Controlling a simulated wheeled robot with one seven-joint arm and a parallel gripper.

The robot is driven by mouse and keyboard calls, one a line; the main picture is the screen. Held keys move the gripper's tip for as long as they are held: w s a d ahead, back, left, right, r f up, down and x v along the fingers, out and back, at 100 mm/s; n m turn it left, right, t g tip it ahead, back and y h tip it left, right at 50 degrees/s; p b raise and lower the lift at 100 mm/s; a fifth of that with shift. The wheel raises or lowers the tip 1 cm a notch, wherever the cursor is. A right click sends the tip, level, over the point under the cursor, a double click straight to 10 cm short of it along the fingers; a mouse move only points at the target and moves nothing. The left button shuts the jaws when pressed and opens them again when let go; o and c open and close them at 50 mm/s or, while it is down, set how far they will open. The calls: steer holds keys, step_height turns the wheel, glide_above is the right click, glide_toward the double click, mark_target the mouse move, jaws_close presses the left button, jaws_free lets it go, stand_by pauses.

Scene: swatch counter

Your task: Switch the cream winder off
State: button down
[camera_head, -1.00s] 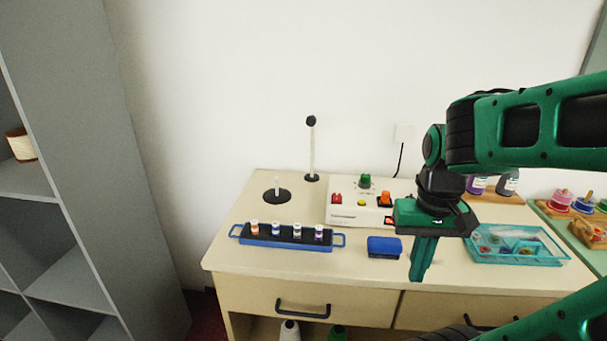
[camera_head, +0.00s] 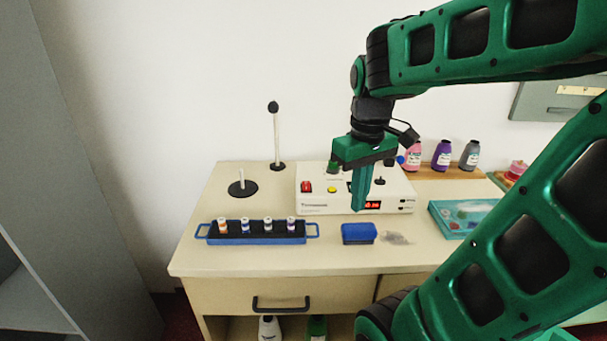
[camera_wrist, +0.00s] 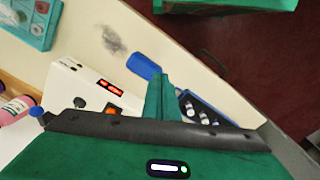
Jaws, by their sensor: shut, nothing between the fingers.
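The cream winder (camera_head: 312,208) is a low box near the back of the counter. My gripper (camera_head: 359,208) points down, shut and empty, and overlaps the winder's middle; contact cannot be told. In the wrist view an orange switch (camera_wrist: 112,108) and the lit display (camera_wrist: 110,88) show beside my gripper (camera_wrist: 160,82). The fingers hide the orange switch in the head view.
A blue box (camera_head: 358,234) lies in front of the winder, beside a grey smudge (camera_head: 396,238). A blue-handled rack (camera_head: 255,238) of spools is left of it, with a spindle post (camera_head: 276,140) behind. A teal tray (camera_head: 441,218) and bottles (camera_head: 442,155) are right.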

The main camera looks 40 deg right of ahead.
mark_target(305, 183)
steer(key=w+r+n, duration=0.4)
steer(key=w+n, duration=0.2)
steer(key=w, duration=0.3)
steer(key=w+r+n+t, duration=0.1)
steer(key=w+r+n, duration=0.4)
steer(key=w, duration=0.5)
steer(key=shift+w+d+n+h, duration=0.15)
steer(key=shift+w+n+h, duration=0.15)
steer(key=shift+n, duration=0.4)
steer(key=f, duration=0.9)
steer(key=w+d+f, duration=0.1)
steer(key=f, duration=0.3)
steer(key=shift+w+f, duration=0.1)
steer(key=shift+f, duration=0.3)
